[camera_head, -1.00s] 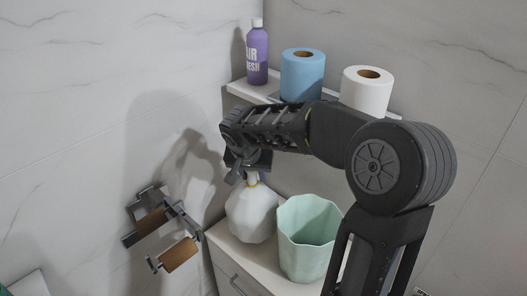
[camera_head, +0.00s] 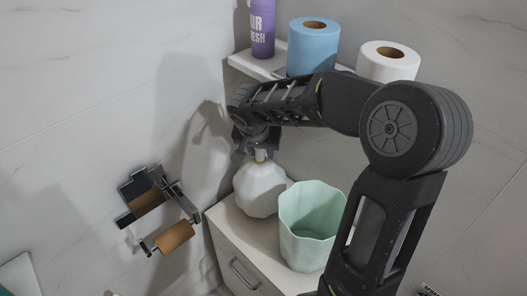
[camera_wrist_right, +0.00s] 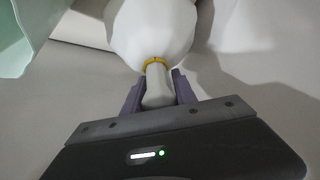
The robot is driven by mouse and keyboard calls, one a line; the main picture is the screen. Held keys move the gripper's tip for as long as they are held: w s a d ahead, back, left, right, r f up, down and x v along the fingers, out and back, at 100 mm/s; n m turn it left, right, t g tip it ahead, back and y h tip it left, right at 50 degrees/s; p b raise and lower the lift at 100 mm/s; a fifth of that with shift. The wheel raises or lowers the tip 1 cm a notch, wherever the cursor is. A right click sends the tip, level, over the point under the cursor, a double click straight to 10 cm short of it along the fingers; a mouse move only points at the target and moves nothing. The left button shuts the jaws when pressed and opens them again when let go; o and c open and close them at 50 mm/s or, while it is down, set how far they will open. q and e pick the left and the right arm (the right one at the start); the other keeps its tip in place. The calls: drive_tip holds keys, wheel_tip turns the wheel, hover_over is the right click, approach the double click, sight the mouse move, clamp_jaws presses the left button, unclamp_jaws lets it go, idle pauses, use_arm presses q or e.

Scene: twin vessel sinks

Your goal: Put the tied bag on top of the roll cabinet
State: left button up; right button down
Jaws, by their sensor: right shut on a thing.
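The tied bag (camera_head: 262,190) is white and rounded, with a yellow tie below its neck. It is upright over the cabinet top, beside the green bin; I cannot tell whether it touches the surface. My right gripper (camera_head: 258,153) is above it, shut on its neck. In the right wrist view the bag (camera_wrist_right: 152,30) shows its yellow tie just beyond the fingertips of my right gripper (camera_wrist_right: 158,85). The roll cabinet (camera_head: 222,247) is a white low cabinet with a grey handle, standing against the wall. My left gripper is not in view.
A mint-green bin (camera_head: 310,232) stands on the cabinet close right of the bag. A shelf (camera_head: 252,66) above holds a purple bottle (camera_head: 262,28), a blue roll (camera_head: 313,50) and a white roll (camera_head: 388,65). Wall holders with brown rolls (camera_head: 174,237) are at left.

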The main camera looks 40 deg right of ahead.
drive_tip(key=shift+a+r, duration=0.1)
drive_tip(key=shift+a, duration=0.05)
drive_tip(key=c, duration=1)
unclamp_jaws()
drive_tip(key=v, duration=1.2)
